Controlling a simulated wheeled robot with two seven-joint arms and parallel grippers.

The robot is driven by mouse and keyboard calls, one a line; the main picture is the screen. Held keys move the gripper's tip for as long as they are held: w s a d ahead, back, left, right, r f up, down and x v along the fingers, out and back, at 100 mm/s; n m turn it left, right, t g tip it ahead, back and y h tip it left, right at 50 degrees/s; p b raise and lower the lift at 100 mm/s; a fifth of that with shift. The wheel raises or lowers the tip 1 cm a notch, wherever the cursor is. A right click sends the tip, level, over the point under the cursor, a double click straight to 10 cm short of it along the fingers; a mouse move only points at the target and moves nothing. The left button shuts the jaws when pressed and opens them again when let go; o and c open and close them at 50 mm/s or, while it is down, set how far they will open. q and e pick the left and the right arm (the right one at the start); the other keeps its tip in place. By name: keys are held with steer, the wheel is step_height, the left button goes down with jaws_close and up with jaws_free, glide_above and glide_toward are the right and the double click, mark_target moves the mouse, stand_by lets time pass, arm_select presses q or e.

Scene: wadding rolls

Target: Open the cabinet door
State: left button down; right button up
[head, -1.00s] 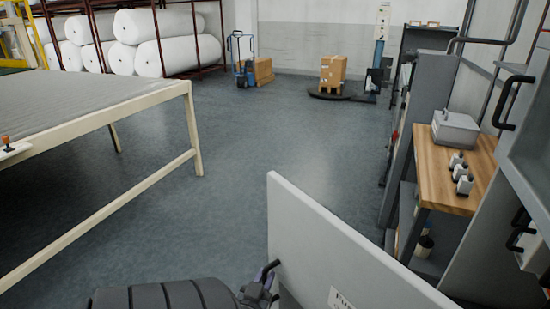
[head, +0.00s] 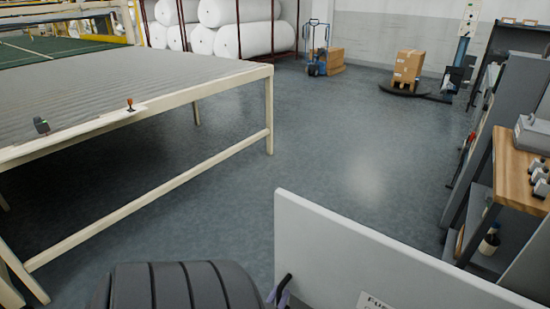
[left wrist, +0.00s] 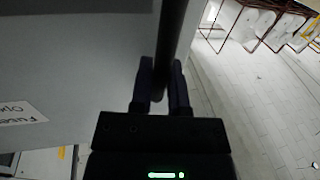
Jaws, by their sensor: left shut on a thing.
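The cabinet door (head: 370,255) is a pale grey-white panel in the lower right of the head view, standing swung out into the room. A label shows on its face, partly cut off. Its dark handle (head: 284,285) is near the door's left edge. My left gripper (left wrist: 161,88) is shut on the handle bar (left wrist: 172,45) in the left wrist view, with a finger on each side. The door's grey face (left wrist: 70,60) fills the left of that view. In the head view the gripper is mostly hidden at the bottom edge behind my arm. My right gripper is not in view.
A long table (head: 150,85) with a cream frame stands at left. Open grey floor (head: 330,140) lies between it and the door. A shelf unit with a wooden top (head: 518,170) stands at right. A pallet jack (head: 317,60) and boxes (head: 408,66) are far back.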

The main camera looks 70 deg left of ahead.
arm_select(q)
steer(key=shift+s+d, duration=0.45)
steer(key=shift+s, duration=0.15)
steer(key=c, duration=0.6)
jaws_free()
